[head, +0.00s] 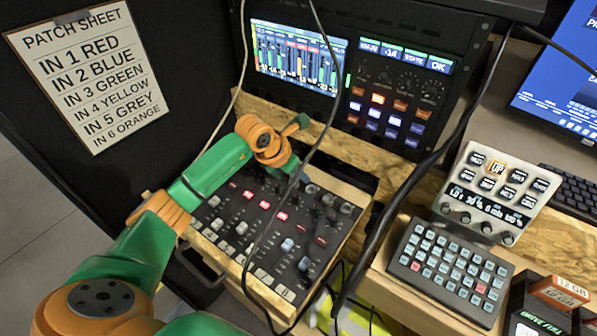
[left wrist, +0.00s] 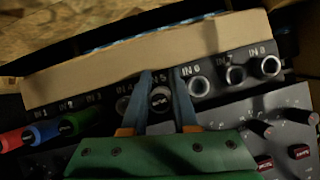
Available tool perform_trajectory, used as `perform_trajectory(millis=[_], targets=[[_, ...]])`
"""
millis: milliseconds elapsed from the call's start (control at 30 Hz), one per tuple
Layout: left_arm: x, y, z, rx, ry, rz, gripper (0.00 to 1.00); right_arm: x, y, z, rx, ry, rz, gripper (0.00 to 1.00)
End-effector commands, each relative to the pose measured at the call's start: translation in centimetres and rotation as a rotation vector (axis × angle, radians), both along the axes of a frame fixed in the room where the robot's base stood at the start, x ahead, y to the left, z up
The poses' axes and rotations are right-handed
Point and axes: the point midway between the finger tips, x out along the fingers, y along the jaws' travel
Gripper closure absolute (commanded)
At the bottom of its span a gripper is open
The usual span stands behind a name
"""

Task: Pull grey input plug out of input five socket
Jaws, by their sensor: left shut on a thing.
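The grey input plug (left wrist: 160,102) shows in the left wrist view as a grey round piece between my fingers, at the socket marked IN 5. I cannot tell how deep it sits. My left gripper (left wrist: 170,95) is shut on it, one finger on each side. The left finger partly covers the IN 4 area. In the head view my left gripper (head: 297,172) is at the back edge of the mixer (head: 265,225), where the plug and socket are hidden. My right gripper is not in view.
Red (left wrist: 15,138), blue (left wrist: 44,131) and green (left wrist: 76,122) plugs stand left of my fingers. Socket IN 6 (left wrist: 198,86) is empty, close on the right. A black cable (head: 262,215) hangs across the mixer. A patch sheet (head: 88,75) is on the left wall.

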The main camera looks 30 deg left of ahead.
Motion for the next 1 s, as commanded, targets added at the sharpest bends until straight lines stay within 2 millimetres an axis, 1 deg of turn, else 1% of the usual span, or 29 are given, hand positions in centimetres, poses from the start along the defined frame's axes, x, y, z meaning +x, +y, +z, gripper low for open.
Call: perform_trajectory(millis=[233,1000], targets=[[0.0,0.0,0.2,0.000,0.000,0.000,1.00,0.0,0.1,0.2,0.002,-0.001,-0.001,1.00],[0.0,0.0,3.0,0.000,-0.001,0.000,1.00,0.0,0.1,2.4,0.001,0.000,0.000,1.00]])
